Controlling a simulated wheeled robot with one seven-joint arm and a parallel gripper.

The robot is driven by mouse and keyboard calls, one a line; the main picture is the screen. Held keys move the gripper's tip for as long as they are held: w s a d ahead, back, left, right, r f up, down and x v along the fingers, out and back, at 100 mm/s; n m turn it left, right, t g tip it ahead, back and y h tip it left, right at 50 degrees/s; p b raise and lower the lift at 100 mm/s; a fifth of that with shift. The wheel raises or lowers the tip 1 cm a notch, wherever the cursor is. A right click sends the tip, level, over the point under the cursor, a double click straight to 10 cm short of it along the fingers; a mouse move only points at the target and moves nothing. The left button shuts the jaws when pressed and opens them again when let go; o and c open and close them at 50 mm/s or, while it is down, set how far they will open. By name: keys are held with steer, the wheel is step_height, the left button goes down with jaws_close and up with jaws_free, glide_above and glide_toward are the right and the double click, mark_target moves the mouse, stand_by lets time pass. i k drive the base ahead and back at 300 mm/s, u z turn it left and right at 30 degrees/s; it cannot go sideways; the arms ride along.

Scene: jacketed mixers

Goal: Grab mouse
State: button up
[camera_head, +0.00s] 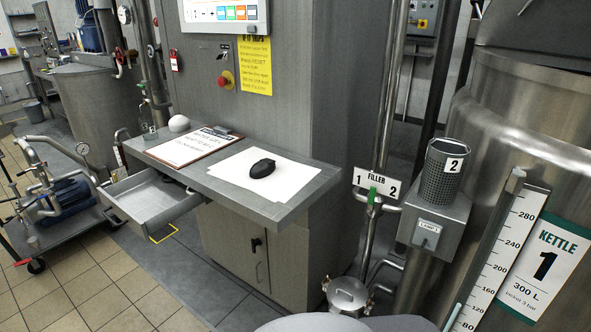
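A black computer mouse (262,168) lies on white paper sheets (240,184) on the grey shelf (270,211) of a control cabinet. The shelf is in the middle of the head view, and nothing covers the mouse. My gripper does not show in this view. A grey rounded shape at the bottom edge may be part of my own body.
A clipboard (185,147), a white round object (179,123) and a small glass (149,131) share the shelf. An open drawer (152,197) juts out below its left part. Pipes with a FILLER sign (376,184) and a steel kettle (520,140) stand at right.

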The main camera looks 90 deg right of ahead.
mark_target(261, 169)
steer(key=z, duration=1.45)
